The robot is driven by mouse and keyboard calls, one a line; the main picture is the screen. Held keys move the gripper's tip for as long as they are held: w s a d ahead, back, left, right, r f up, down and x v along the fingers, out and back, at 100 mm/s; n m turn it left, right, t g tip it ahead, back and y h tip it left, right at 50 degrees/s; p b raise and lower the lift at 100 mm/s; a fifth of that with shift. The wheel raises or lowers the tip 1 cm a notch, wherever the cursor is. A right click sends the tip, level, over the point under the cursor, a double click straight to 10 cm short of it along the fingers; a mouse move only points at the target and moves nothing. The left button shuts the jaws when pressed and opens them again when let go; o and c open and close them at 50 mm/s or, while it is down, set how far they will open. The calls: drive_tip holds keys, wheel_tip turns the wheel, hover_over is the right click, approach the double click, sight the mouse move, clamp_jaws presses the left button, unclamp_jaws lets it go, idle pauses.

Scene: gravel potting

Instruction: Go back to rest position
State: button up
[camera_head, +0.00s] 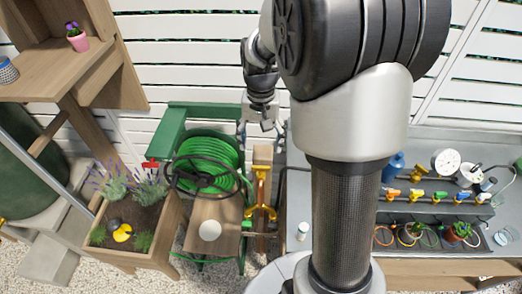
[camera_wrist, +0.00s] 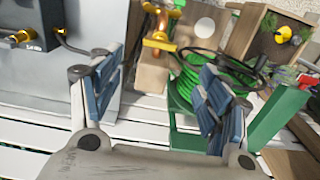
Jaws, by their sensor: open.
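My gripper (camera_head: 262,128) hangs from my raised arm in front of the white slatted wall, above the right side of the green hose reel (camera_head: 210,155). In the wrist view my gripper (camera_wrist: 162,78) is open, with its two blue-padded fingers wide apart. Nothing is held between them. The brass tap (camera_wrist: 158,40) on its wooden post and the green hose (camera_wrist: 190,85) show beyond the fingers, apart from them. My own arm hides the middle of the head view.
A planter box (camera_head: 140,225) with lavender stands at left, near a wooden shelf (camera_head: 45,70) holding a pink pot (camera_head: 78,42). At right, a grey bench (camera_head: 440,150) carries several coloured valves, a white gauge (camera_head: 447,162) and a blue bottle (camera_head: 393,167).

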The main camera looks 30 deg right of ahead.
drive_tip(key=shift+r, duration=0.6)
drive_tip(key=s+a+r+n+t+b, duration=0.2)
drive_tip(key=s+a+r+n+b, duration=0.1)
drive_tip(key=s+a+r, duration=0.5)
drive_tip(key=s+a+f+n+t+b, duration=0.1)
drive_tip(key=s+a+n, duration=0.1)
drive_tip(key=s, duration=0.4)
drive_tip(key=s+a+f+n+t+b, duration=0.1)
drive_tip(key=s+a+f+n, duration=0.1)
drive_tip(key=s, duration=0.3)
drive_tip(key=shift+s+a+t, duration=0.15)
drive_tip(key=shift+s+t, duration=0.15)
drive_tip(key=shift+s, duration=0.05)
